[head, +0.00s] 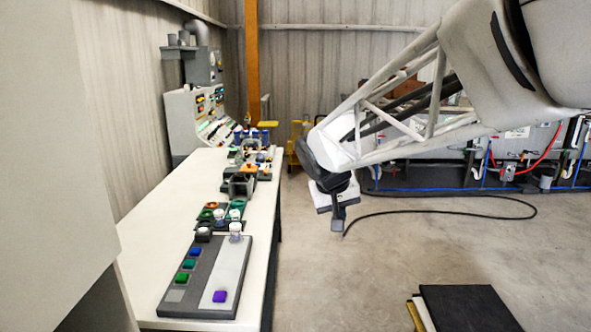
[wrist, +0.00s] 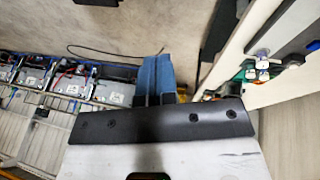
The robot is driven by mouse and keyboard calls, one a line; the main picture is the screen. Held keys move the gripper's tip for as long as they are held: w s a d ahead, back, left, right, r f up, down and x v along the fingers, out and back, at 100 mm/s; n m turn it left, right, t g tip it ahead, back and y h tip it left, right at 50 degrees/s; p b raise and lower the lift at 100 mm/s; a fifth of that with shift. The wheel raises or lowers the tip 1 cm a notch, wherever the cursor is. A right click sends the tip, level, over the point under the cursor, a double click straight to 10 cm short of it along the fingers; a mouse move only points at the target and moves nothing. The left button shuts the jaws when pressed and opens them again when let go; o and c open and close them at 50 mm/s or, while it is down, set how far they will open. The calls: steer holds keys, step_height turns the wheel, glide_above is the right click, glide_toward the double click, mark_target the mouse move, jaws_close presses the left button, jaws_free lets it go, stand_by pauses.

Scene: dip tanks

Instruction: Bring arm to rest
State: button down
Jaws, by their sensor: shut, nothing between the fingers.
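My gripper (head: 338,224) hangs at the end of my arm in the head view, to the right of the long white bench and clear of it, above the concrete floor. In the wrist view my gripper (wrist: 156,60) shows as two blue-grey fingers side by side, shut with nothing between them.
The white bench (head: 143,218) carries a grey panel with coloured blocks (head: 208,275), trays and jars. A control console (head: 198,118) stands behind it. A black slab (head: 467,308) lies on the floor at front right. A dark cable (head: 440,211) crosses the floor.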

steer(key=s+d+f, duration=0.2)
steer(key=s+d, duration=0.1)
steer(key=s, duration=0.6)
steer(key=s+d+f+m+y, duration=0.1)
steer(key=s+d+f, duration=0.1)
steer(key=s, duration=0.8)
steer(key=s+d+f+g+y, duration=0.1)
steer(key=s+d+f, duration=0.2)
steer(key=s, duration=0.7)
steer(key=shift+s+d+m, duration=0.25)
steer(key=shift+d+m, duration=0.05)
steer(key=shift+d, duration=0.15)
